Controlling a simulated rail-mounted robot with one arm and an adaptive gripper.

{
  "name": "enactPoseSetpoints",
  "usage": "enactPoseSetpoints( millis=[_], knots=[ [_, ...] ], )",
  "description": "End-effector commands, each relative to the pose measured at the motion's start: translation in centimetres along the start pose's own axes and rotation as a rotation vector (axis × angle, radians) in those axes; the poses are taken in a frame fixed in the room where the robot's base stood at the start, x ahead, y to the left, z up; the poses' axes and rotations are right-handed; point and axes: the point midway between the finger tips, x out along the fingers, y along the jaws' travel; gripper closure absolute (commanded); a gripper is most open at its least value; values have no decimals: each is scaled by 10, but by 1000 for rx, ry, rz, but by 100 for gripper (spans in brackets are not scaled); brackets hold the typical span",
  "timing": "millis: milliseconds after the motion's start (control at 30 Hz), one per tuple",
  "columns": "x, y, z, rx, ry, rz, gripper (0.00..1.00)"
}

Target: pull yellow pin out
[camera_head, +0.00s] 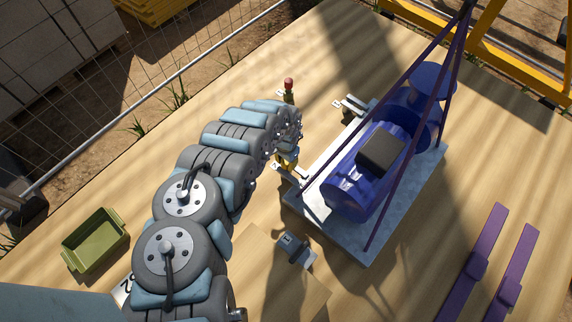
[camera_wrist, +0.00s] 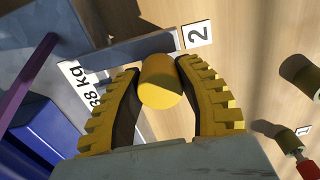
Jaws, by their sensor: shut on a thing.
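The yellow pin (camera_wrist: 160,82) sits between the ridged yellow fingers of my gripper (camera_wrist: 163,100) in the wrist view, its round end toward the camera. My gripper is shut on it, one finger on each side. A grey plate edge (camera_wrist: 130,48) lies just beyond the pin, next to a white label "2" (camera_wrist: 198,34). The pin's lower end is hidden, so I cannot tell how it sits in its seat.
A blue pump (camera_head: 365,170) stands on a grey base plate (camera_head: 405,200) with purple straps rising from it. A red-topped pin (camera_head: 288,86) stands behind my arm. A green bin (camera_head: 95,243) is at left. Purple bars (camera_head: 485,250) lie at right. A grey block (camera_head: 295,250) is in front.

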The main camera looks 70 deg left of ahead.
Motion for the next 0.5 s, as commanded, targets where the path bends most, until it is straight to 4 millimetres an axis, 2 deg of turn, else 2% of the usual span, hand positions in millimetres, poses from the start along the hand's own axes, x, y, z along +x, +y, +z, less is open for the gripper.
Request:
enactPoseSetpoints(
  millis=[500],
  knots=[
    [-5,0,0,0,0,0,100]
  ],
)
